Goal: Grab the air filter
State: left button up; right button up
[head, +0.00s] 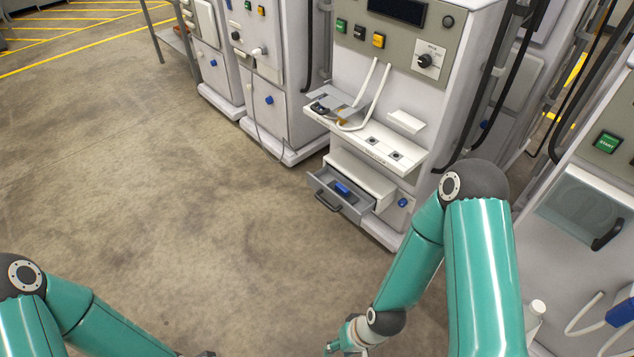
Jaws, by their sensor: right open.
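I cannot tell for sure which thing is the air filter. A small blue object (343,188) lies in the open grey drawer (324,199) of the middle machine, and it may be the filter. My right gripper (333,350) is at the bottom edge, partly cut off by the frame. It is open, with nothing seen in it, well below and apart from the drawer.
The middle dialysis machine (440,90) has a white shelf (400,150) with pale tubing (378,95) and a grey tool-like item above the drawer. More machines stand at the left and right. A white bottle-like thing (536,309) is at the lower right. The concrete floor (170,170) at left is clear.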

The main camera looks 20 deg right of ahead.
aim_at(338, 188)
jog(key=u, duration=0.3)
jog(key=i, duration=1.2)
jog(key=z, duration=0.45)
jog(key=i, duration=0.9)
jog(key=z, duration=0.7)
jog(key=k, duration=0.85)
jog(key=z, duration=0.2)
jog(key=i, duration=0.85)
jog(key=u, duration=0.05)
